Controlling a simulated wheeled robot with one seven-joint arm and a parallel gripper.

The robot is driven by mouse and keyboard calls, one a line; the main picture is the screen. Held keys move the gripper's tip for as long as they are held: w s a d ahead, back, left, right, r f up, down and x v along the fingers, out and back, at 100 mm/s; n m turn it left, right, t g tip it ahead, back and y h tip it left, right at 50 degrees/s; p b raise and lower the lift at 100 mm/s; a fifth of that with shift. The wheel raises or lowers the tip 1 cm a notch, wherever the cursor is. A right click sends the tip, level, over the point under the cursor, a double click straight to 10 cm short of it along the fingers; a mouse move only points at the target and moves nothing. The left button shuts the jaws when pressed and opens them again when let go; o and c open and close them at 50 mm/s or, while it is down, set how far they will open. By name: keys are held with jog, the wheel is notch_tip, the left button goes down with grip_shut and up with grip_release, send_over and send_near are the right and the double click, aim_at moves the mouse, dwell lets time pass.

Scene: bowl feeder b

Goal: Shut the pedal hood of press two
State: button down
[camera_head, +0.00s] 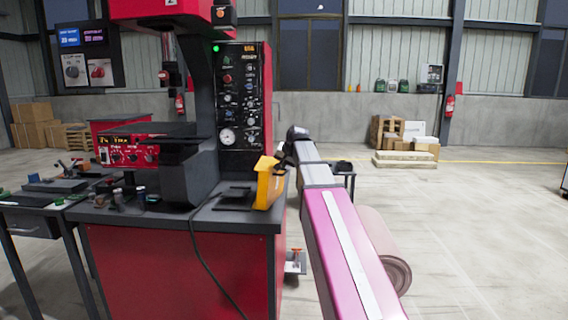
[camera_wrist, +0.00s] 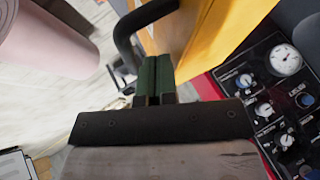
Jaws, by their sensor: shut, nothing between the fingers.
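The yellow hood (camera_head: 268,186) stands upright at the right edge of the red press's bench top, beside a low black base (camera_head: 234,198). It looks raised off that base. In the wrist view the hood's yellow side (camera_wrist: 222,38) fills the upper middle, with a black curved handle (camera_wrist: 124,40) on its left. My gripper (camera_head: 282,156) is by the hood's upper right side. In the wrist view its dark green fingers (camera_wrist: 155,72) are together and empty, close to the handle and hood. I cannot tell whether they touch.
The press's control panel (camera_head: 240,100) rises behind the hood. A black cable (camera_head: 205,260) hangs down the bench front. A pink roll (camera_head: 385,250) lies on the floor at right, beyond my arm. A side table (camera_head: 35,205) with small parts stands at left. The floor at right is open.

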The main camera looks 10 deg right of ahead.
jog(key=shift+a, duration=0.1)
dwell(0.3)
jog(key=n+g+h, duration=0.1)
jog(key=n+h, duration=0.1)
jog(key=h, duration=0.3)
send_near(259, 162)
jog(key=x, duration=0.5)
jog(key=shift+w+f, duration=0.2)
jog(key=shift+w, duration=0.15)
jog(key=w+a+f+g+h, duration=0.1)
jog(key=w+a+h, duration=0.1)
jog(key=a, duration=0.7)
jog(key=shift+a+f+h, duration=0.3)
jog(key=shift+f+h, duration=0.1)
jog(key=shift+w, duration=0.15)
